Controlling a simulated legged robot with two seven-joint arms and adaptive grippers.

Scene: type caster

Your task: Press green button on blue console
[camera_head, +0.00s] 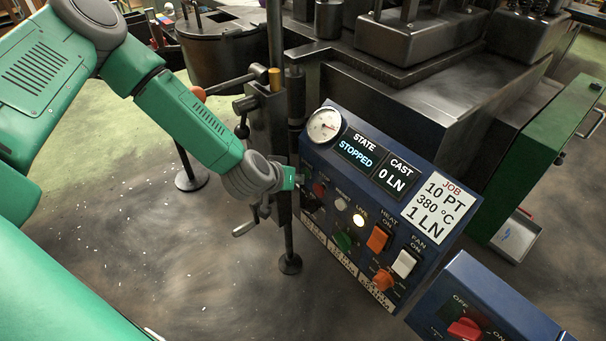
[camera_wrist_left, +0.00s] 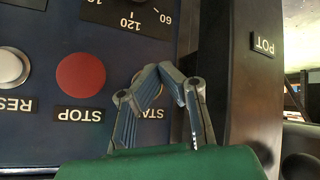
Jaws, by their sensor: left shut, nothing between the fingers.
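The blue console (camera_head: 375,170) stands right of centre in the head view, its face tilted up. A round green control (camera_head: 342,240) sits on its lower left part; I cannot tell if it is a button or knob. My left gripper (camera_head: 302,178) is at the console's upper left edge, small and partly hidden by its wrist. In the left wrist view, upside down, the gripper (camera_wrist_left: 172,75) is shut and empty in front of the panel, over a label starting "STA".
The console also carries a white reset button (camera_head: 340,204), orange (camera_head: 378,238) and white (camera_head: 403,263) switches, an orange knob (camera_head: 383,279) and a gauge (camera_head: 324,125). A dark post (camera_head: 286,215) stands close to the wrist. A second blue box (camera_head: 485,310) is lower right.

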